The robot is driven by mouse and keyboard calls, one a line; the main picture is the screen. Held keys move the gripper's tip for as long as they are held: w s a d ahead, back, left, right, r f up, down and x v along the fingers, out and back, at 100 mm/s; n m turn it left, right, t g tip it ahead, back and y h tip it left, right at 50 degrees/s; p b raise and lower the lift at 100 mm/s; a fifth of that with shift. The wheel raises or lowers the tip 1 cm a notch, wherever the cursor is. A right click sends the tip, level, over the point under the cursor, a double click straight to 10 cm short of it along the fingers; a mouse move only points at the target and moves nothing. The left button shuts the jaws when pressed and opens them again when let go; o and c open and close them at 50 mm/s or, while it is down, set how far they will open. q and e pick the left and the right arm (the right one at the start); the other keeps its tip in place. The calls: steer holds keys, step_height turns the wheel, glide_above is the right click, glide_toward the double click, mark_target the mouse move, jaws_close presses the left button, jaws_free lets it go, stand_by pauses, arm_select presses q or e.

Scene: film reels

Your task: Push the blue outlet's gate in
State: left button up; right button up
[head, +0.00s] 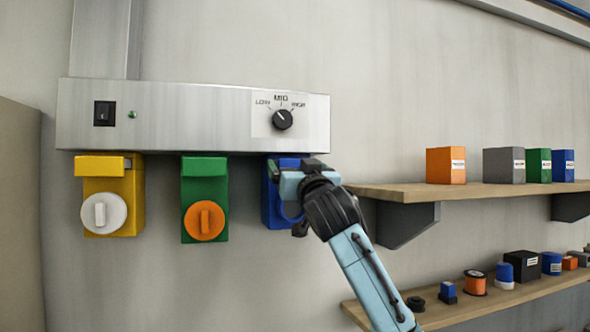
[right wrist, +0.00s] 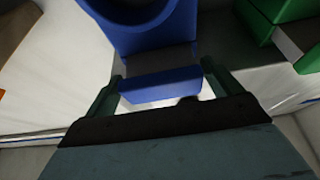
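The blue outlet (head: 269,212) hangs under the metal box, right of the green one, and is largely hidden by my right gripper (head: 284,176) in the head view. In the right wrist view, the blue outlet (right wrist: 155,35) is at the top, with its gate (right wrist: 159,87) sticking out toward my palm. The fingers of my right gripper (right wrist: 162,76) stand wide apart, one on each side of the gate. A pale gap shows between the gate's front edge and my palm. Whether the fingers touch the gate's sides is unclear. My left gripper is out of view.
The metal box (head: 190,118) carries a black switch (head: 104,113) and a dial (head: 282,119). A yellow outlet (head: 128,185) with a white knob and a green outlet (head: 190,178) with an orange knob hang left. Shelves (head: 455,193) with boxes are at right.

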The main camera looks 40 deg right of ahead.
steer(key=shift+o, duration=0.6)
steer(key=shift+w, duration=0.15)
steer(key=shift+s+a, duration=0.1)
steer(key=shift+s, duration=0.1)
steer(key=b+v, duration=0.5)
steer(key=v, duration=0.8)
